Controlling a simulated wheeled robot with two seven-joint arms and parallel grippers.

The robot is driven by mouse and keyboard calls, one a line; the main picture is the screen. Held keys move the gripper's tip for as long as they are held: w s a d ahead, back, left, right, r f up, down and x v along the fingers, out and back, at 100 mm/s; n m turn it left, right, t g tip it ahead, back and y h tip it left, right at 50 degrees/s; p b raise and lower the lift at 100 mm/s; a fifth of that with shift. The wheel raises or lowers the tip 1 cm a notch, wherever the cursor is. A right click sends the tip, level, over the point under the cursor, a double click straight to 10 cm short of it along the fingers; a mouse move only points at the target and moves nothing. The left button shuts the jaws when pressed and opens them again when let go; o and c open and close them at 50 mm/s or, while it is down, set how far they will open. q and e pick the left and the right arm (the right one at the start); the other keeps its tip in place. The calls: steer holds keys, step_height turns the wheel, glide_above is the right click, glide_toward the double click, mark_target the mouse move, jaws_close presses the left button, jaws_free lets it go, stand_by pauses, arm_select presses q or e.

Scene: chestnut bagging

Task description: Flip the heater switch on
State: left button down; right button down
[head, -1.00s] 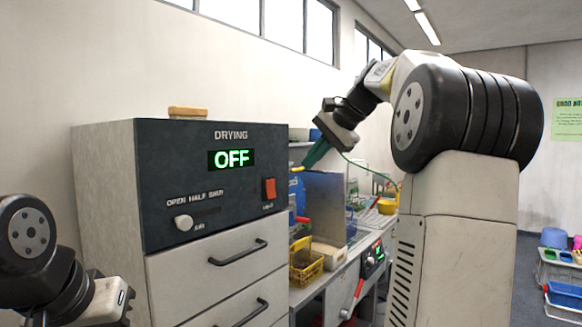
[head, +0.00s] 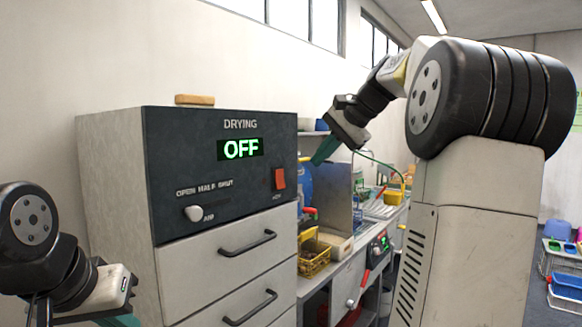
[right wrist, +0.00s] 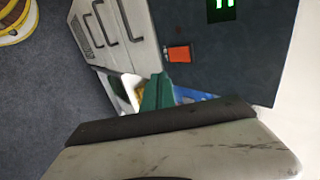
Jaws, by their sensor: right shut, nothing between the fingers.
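The drying cabinet's dark panel (head: 222,200) shows green OFF letters on its display (head: 240,149). The orange-red heater switch (head: 279,179) sits at the panel's right side, and it also shows in the right wrist view (right wrist: 179,54). My right gripper (head: 318,160) is shut and empty, to the right of the switch and apart from it. Its green fingers also show in the right wrist view (right wrist: 158,92), below the switch in the picture. My left arm is at the lower left; only a sliver of its green gripper (head: 122,321) shows at the bottom edge.
A white slider knob (head: 193,213) is on the panel's left, and drawers with dark handles (head: 248,243) are below. A wooden block (head: 195,100) lies on top of the cabinet. A counter with a yellow basket (head: 314,259) and a metal sheet (head: 335,185) stands to the right.

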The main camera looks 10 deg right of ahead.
mark_target(281, 182)
steer(key=shift+w+a+r+x, duration=0.2)
steer(key=shift+r+x, duration=0.1)
steer(key=shift+x, duration=1.7)
steer(key=shift+w+a+r+x, duration=0.2)
steer(key=shift+w+r+x, duration=0.05)
steer(key=shift+x, duration=1.8)
steer(key=shift+w+a+r+x, duration=0.2)
steer(key=shift+r+x, duration=0.1)
steer(key=shift+x, duration=1.7)
steer(key=shift+w+f, duration=0.1)
steer(key=shift+f, duration=0.05)
steer(key=shift+a+r, duration=0.1)
steer(key=shift+r, duration=0.8)
